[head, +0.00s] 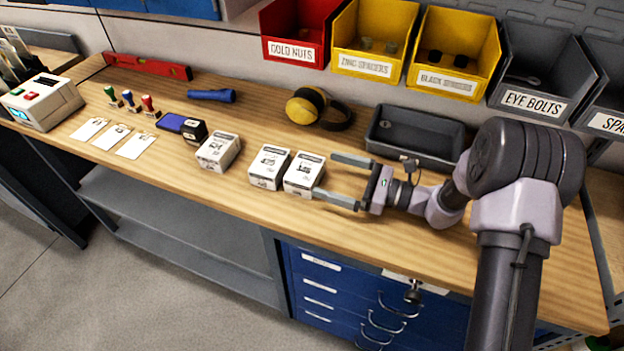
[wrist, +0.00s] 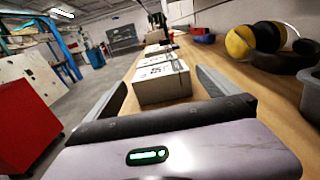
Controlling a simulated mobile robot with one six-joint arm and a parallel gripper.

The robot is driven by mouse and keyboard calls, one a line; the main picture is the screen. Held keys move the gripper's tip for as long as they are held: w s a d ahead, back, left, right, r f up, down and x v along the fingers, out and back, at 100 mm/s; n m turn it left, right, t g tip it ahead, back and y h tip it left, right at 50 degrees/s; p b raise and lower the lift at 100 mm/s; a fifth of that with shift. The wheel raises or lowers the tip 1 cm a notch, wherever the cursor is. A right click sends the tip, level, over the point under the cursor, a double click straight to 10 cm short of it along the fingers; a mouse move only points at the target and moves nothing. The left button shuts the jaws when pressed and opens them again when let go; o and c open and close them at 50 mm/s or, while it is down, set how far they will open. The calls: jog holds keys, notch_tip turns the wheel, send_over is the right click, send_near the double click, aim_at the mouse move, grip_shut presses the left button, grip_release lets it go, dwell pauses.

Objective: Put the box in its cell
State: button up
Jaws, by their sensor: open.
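Three white cartons with black print stand on the wooden bench: a right one (head: 304,176), a middle one (head: 269,167) and a left one (head: 218,151). The pictures do not tell which is the task's box. My gripper (head: 326,175) is open and empty, low over the bench, with its fingertips at the right side of the right carton. In the wrist view the nearest carton (wrist: 161,86) stands just ahead, between the lines of the two spread fingers. Others stand in a row behind it. I cannot make out a cell in either view.
A grey tray (head: 415,138) and yellow ear defenders (head: 308,105) lie behind my gripper. Labelled bins (head: 450,55) line the back. A stamp pad (head: 172,122), stamps, paper cards (head: 111,136) and a label device (head: 42,103) are at left. The bench front strip is clear.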

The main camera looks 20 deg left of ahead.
aim_at(305, 167)
jog(key=shift+s+a+f, duration=0.1)
jog(key=shift+a+f, duration=0.15)
jog(key=shift+a, duration=0.05)
jog(key=a, duration=0.2)
jog(key=a+b, duration=0.1)
jog(key=a, duration=0.1)
jog(key=a+b, duration=0.1)
jog(key=a, duration=0.1)
jog(key=shift+w+a, duration=0.3)
jog(key=shift+a, duration=0.1)
jog(key=shift+d+r, duration=0.1)
jog(key=shift+r, duration=0.1)
jog(key=c, duration=1.5)
